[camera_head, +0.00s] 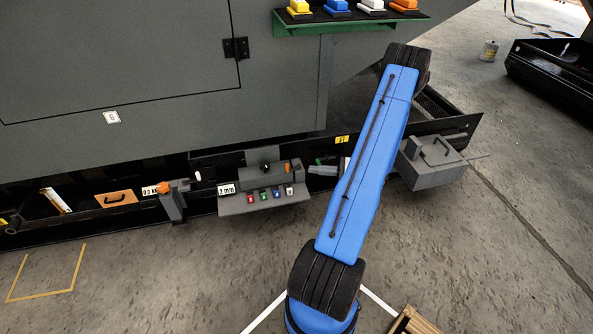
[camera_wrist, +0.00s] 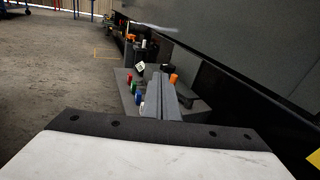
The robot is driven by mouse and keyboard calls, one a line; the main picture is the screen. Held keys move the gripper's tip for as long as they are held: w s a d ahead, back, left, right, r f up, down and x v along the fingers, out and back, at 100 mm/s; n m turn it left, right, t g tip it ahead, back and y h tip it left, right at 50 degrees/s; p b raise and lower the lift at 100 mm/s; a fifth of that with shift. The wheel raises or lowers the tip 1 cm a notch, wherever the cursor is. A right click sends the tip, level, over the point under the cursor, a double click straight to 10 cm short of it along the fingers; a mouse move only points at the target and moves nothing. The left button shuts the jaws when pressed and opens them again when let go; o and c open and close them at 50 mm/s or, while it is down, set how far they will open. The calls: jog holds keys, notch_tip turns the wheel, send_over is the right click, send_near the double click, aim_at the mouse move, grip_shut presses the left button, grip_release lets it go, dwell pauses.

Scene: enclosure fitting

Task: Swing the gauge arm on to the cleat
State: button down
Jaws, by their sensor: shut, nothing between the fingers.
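My gripper (camera_wrist: 165,76) is shut and empty. In the wrist view its two grey fingers lie together and point towards a grey shelf panel. In the head view the gripper (camera_head: 322,170) shows just right of that panel, partly hidden by my blue arm. I cannot tell for sure which part is the gauge arm or the cleat. An orange-topped grey fitting (camera_head: 170,193) with a white-tipped lever (camera_head: 197,175) stands on the rail left of the panel, apart from my gripper.
The grey panel (camera_head: 235,207) carries several coloured buttons, a black knob (camera_head: 265,168) and an orange knob (camera_head: 287,167). A green shelf (camera_head: 350,25) hangs above. The floor in front is open.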

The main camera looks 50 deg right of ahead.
aim_at(289, 168)
jog(key=s+d+f+m+t+h, duration=0.2)
jog(key=s+d+f+m, duration=0.1)
jog(key=d+f, duration=0.15)
jog(key=x, duration=1.4)
jog(key=shift+a+f, duration=0.2)
jog(key=shift+a, duration=0.15)
jog(key=shift+w, duration=0.1)
jog(key=shift+x, duration=0.85)
jog(key=shift+d, duration=0.1)
jog(key=shift+s, duration=0.5)
jog(key=s+d, duration=0.1)
jog(key=s, duration=1.2)
jog(key=shift+d, duration=0.1)
